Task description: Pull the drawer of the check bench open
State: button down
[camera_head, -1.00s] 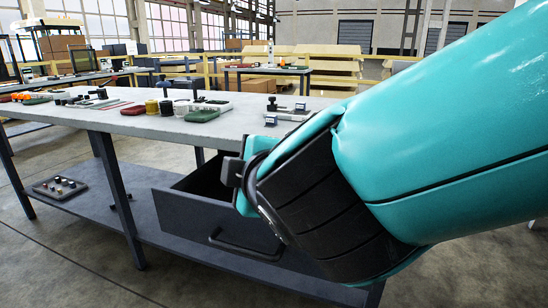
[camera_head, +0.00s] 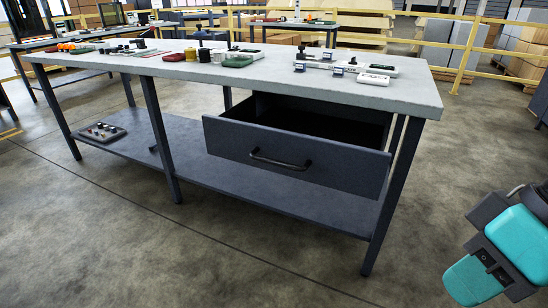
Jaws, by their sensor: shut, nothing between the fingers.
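The check bench (camera_head: 402,95) stands in the middle of the head view, with a pale top and dark legs. Its dark grey drawer (camera_head: 345,170) is pulled out at the right end, and its empty-looking inside shows from above. The bar handle (camera_head: 280,161) is on the drawer front, with nothing touching it. My gripper (camera_head: 488,262), teal and dark grey, is at the lower right edge, well apart from the drawer. It is shut and empty, and part of the arm is cut off by the picture edge.
Small parts and tools lie on the bench top. A dark tray (camera_head: 102,132) with small knobs sits on the lower shelf (camera_head: 235,180). Yellow railings (camera_head: 465,50) and other benches stand behind. The concrete floor (camera_head: 270,270) before the bench is clear.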

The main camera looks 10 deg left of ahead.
aim_at(333, 146)
jog(key=u, duration=0.9)
jog(key=i, duration=1.1)
jog(key=z, duration=0.8)
